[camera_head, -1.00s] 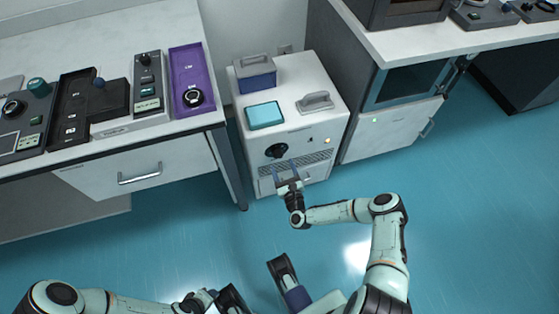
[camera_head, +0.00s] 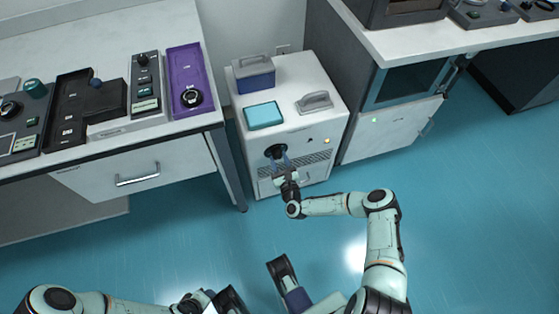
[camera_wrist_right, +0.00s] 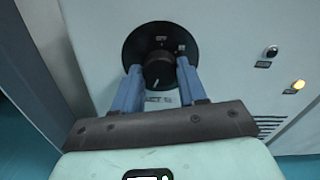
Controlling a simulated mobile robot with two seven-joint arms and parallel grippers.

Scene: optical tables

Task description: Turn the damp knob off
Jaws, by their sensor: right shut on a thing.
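The black round knob (camera_head: 275,151) is on the front of the white cabinet unit (camera_head: 325,135). In the right wrist view the knob (camera_wrist_right: 160,70) sits on a dark dial plate (camera_wrist_right: 140,42) with small light markings; one looks like "OFF" near the top. My right gripper (camera_head: 280,163) is at the knob, and its blue fingers (camera_wrist_right: 160,85) are shut on the knob's two sides. The exact pointer direction is hard to read. My left arm (camera_head: 75,300) shows at the bottom left; its gripper's fingertips cannot be made out.
Benches stand at left (camera_head: 100,150) and right (camera_head: 460,40). The floor in front is clear.

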